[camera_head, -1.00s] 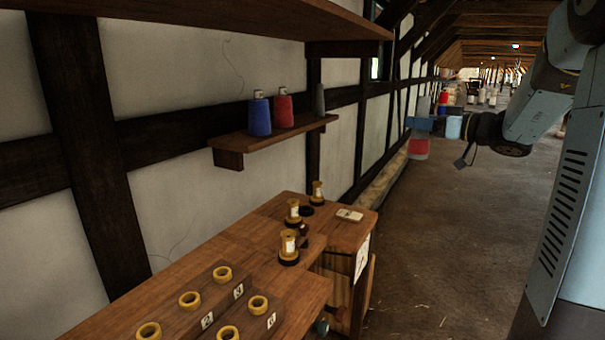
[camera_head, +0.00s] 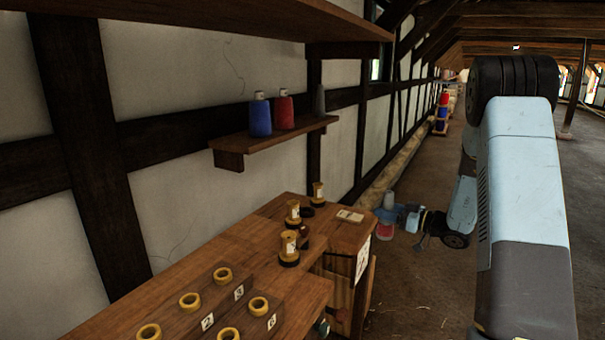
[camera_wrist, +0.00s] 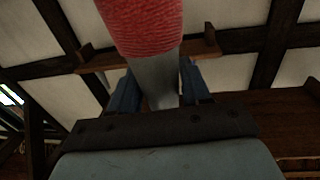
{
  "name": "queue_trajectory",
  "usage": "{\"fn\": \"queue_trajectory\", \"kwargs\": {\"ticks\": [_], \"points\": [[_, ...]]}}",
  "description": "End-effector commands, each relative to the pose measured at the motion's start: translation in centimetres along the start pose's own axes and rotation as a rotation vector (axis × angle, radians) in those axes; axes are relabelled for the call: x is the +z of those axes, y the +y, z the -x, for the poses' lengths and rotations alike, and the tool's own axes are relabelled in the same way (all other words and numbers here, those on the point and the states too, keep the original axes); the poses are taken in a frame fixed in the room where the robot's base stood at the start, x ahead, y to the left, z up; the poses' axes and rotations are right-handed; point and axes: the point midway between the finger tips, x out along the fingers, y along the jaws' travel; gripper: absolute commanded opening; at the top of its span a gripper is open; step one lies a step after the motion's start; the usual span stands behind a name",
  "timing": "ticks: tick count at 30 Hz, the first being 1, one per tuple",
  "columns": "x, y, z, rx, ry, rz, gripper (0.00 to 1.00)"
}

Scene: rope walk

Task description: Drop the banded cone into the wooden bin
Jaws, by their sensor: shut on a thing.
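The cone (camera_wrist: 142,28) with red yarn and a bare grey end is between the blue fingers of my gripper (camera_wrist: 158,88) in the wrist view. My gripper is shut on its grey part. In the head view my gripper (camera_head: 405,214) is just right of the workbench's far end, and the red part of the cone (camera_head: 385,231) hangs below the fingers. The cone looks roughly upright. A pale wooden box-like part (camera_head: 336,296) shows under the bench's right end. I cannot tell whether it is the wooden bin, and its inside is hidden.
The workbench (camera_head: 175,293) carries several yellow rings, several dark-based spools (camera_head: 289,250) and a pale card (camera_head: 350,216). A wall shelf (camera_head: 275,140) holds a blue cone (camera_head: 260,117), a red cone (camera_head: 283,111) and a grey cone (camera_head: 320,100). Open floor lies to the right.

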Motion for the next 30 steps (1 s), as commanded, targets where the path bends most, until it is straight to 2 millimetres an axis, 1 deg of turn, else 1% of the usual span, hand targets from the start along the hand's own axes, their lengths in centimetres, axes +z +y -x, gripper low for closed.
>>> {"fn": "queue_trajectory", "kwargs": {"ticks": [1, 6, 9, 12, 15, 18, 27, 30], "points": [[1.8, -0.2, -0.3, -0.004, -0.001, -0.006, 0.18], [6.6, -1.0, -0.9, -0.011, 0.002, -0.004, 0.18], [8.9, -1.5, -1.2, -0.013, 0.005, -0.003, 0.18], [10.6, -2.0, -1.4, -0.015, 0.005, 0.0, 0.18], [11.6, -2.2, -1.5, -0.015, 0.006, 0.002, 0.18], [12.1, -2.4, -1.5, -0.015, 0.007, 0.004, 0.18], [12.2, -2.4, -1.5, -0.014, 0.007, 0.006, 0.18], [12.6, -2.4, -1.6, -0.015, 0.007, 0.004, 0.18]]}}
